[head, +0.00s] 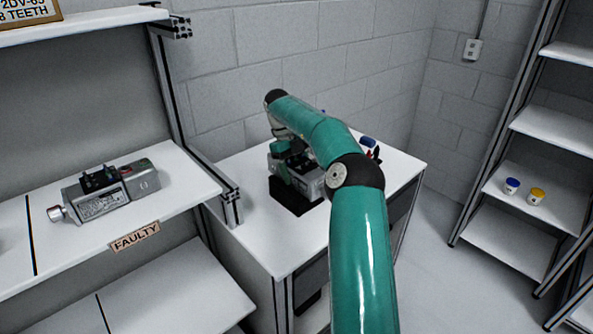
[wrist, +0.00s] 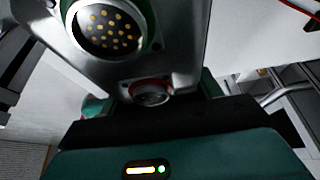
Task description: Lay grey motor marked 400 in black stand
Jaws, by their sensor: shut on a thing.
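A grey motor (head: 311,184) is over the black stand (head: 290,198) on the white table, partly hidden by my arm. My gripper (head: 290,160) reaches down onto this motor and is shut on it. I cannot read any marking on it, nor tell whether it rests in the stand or hangs just above. In the wrist view the motor's grey body (wrist: 185,45) fills the top, with a round connector of gold pins (wrist: 108,28). The fingertips are not clear there.
Another grey motor (head: 105,192) lies on the left shelf (head: 190,187), above a FAULTY label (head: 135,236). Small tools (head: 370,145) lie at the table's (head: 255,235) back right. Blue (head: 511,186) and yellow-topped (head: 536,196) jars stand on the right rack. Table space is free at front.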

